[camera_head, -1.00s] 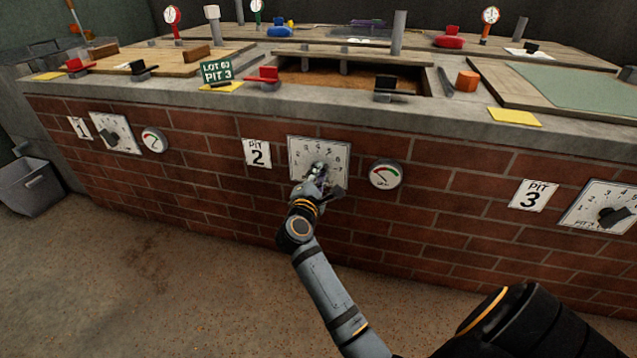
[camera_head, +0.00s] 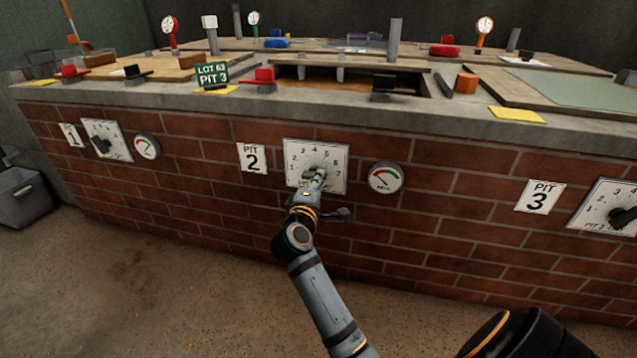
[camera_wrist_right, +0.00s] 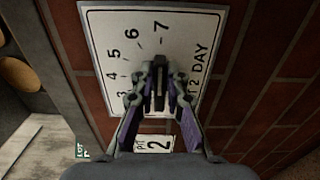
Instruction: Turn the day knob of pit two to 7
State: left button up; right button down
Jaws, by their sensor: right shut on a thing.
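The pit two dial plate (camera_head: 297,163) is a white panel with printed numbers on the brick front, right of the "PIT 2" sign (camera_head: 252,158). It also fills the middle of the right wrist view (camera_wrist_right: 185,28), where 3 to 7 and "DAY" can be read. My right gripper (camera_head: 317,178) is at the plate's centre. In the right wrist view its fingers (camera_wrist_right: 159,82) are closed around the dark day knob (camera_wrist_right: 160,96). The fingers hide most of the knob, so I cannot tell the exact number it points at. My left gripper is not in view.
A round gauge (camera_head: 386,177) is mounted just right of the dial. The pit three dial (camera_head: 597,207) is farther right, the pit one dial (camera_head: 107,140) farther left. The concrete ledge (camera_head: 330,110) runs above, carrying red and black handles.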

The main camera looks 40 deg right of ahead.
dwell(0.5)
jog(key=c, duration=1.4)
grip_release()
jog(key=shift+o, duration=0.2)
